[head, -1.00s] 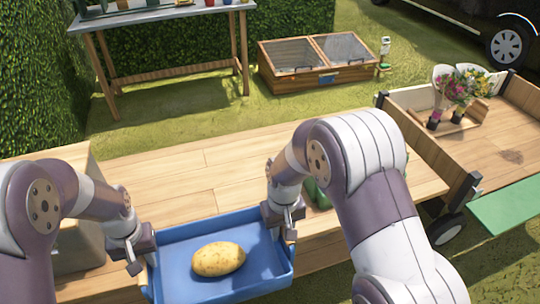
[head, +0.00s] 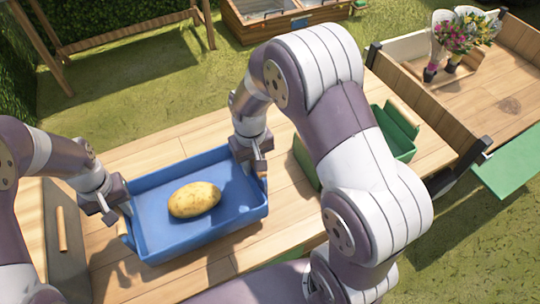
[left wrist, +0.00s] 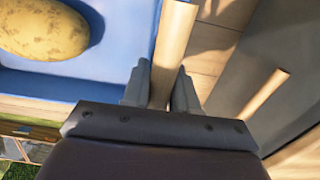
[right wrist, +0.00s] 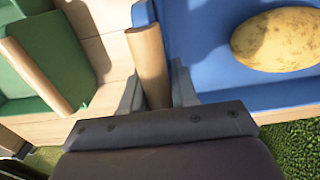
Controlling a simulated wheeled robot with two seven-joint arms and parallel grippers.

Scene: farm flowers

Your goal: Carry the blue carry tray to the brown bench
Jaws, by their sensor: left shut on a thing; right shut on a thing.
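The blue carry tray (head: 200,244) is over the light wooden bench top in the head view, with a potato (head: 195,200) lying in it. My left gripper (head: 118,212) is shut on the wooden handle at the tray's left end; that handle (left wrist: 176,40) runs between its fingers in the left wrist view. My right gripper (head: 258,168) is shut on the handle at the right end; that handle (right wrist: 150,65) shows between its fingers in the right wrist view. The tray looks about level. I cannot tell whether its base touches the wood.
A green carry tray (head: 392,130) with a wooden handle stands right of the blue tray, partly behind my right arm. A grey container (head: 68,245) with a wooden handle is at the left. A wooden cart (head: 510,90) with bouquets (head: 460,35) is at the far right. Grass lies behind.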

